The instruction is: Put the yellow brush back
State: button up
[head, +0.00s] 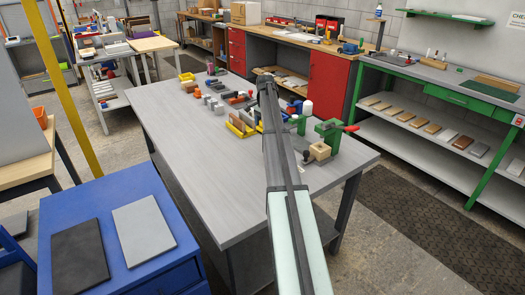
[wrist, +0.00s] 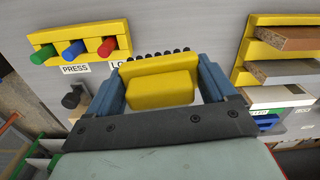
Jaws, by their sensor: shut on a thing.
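In the wrist view the yellow brush (wrist: 162,88) is a yellow block between the two blue-grey fingers of my gripper (wrist: 164,84). The fingers are shut on its sides. A row of small black tips shows just beyond its far edge; I cannot tell whether these are its bristles. The gripper is over the grey table (head: 185,140). In the head view my arm covers the gripper and the brush.
A yellow rack (wrist: 48,42) with green, blue and red handles is at left in the wrist view, by a "PRESS" label (wrist: 75,69). A yellow rack with boards (wrist: 243,78) stands at right. In the head view a green clamp (head: 330,132) is right of my arm; the table's near left is clear.

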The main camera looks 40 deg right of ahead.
aim_at(261, 150)
jog(key=shift+w+a+r, duration=0.15)
jog(key=shift+w+a, duration=0.1)
jog(key=shift+w, duration=0.25)
jog(key=shift+w+a+r, duration=0.15)
jog(key=shift+w+a, duration=0.1)
jog(key=shift+w, duration=0.25)
jog(key=shift+w+d+r+m, duration=0.15)
jog(key=shift+w+m, duration=0.15)
jog(key=shift+s+m, duration=0.15)
jog(key=shift+m, duration=0.15)
jog(key=shift+f, duration=5.05)
jog(key=shift+f, duration=0.1)
jog(key=o, duration=0.8)
jog(key=shift+c, duration=0.2)
